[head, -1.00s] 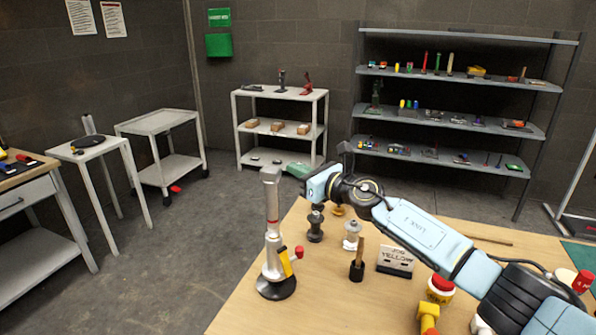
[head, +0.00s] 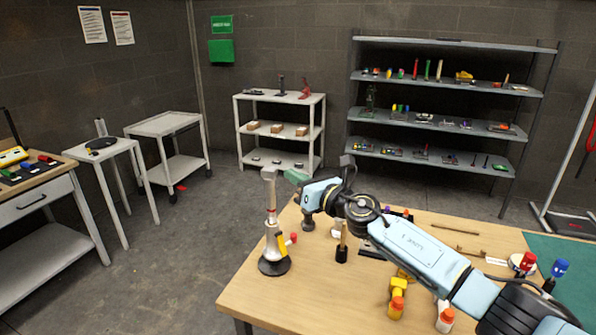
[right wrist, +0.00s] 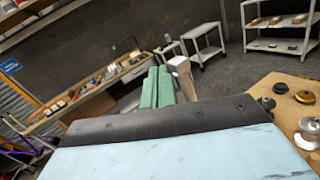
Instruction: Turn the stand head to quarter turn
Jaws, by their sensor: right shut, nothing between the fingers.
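The stand (head: 273,240) is a silver upright column on a round black base at the table's left corner, with a yellow part and a red knob low on its side. Its pale, block-like stand head (head: 269,174) is at the top. My right gripper (head: 294,177) has green fingers and is shut and empty. It is just right of the stand head in the head view. In the right wrist view the green fingers (right wrist: 157,88) lie side by side, and the stand head (right wrist: 179,65) shows just right of them. I cannot tell whether they touch. My left gripper is not in view.
The wooden table (head: 250,297) also holds a dark cup with a wooden handle (head: 342,247), a yellow and orange bottle (head: 398,300) and other small items. My right arm crosses above them. A white trolley (head: 165,124) and shelves (head: 440,142) stand behind.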

